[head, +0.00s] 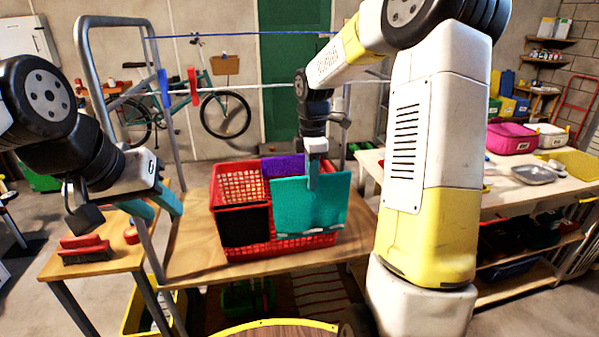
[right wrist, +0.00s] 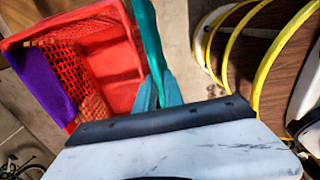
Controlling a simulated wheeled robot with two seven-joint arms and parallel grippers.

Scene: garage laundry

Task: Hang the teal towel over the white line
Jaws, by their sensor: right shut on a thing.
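The teal towel (head: 310,210) hangs flat in front of the right part of the red basket (head: 262,246). My right gripper (head: 312,184) points down and is shut on the towel's upper edge. In the right wrist view the towel (right wrist: 148,40) runs between the fingers, beside the basket wall; I cannot tell whether it touches the basket. The white line (head: 262,86) runs across behind and above the basket, partly hidden by my right arm. My left gripper (head: 158,204) is open and empty, left of the basket near the metal frame.
A purple cloth (head: 283,165) and a black cloth (head: 245,226) lie over the basket's rim. A blue line (head: 240,35) runs above the white one. Blue (head: 165,88) and red (head: 193,80) pegs are at the left. A grey frame (head: 84,60) stands beside my left arm.

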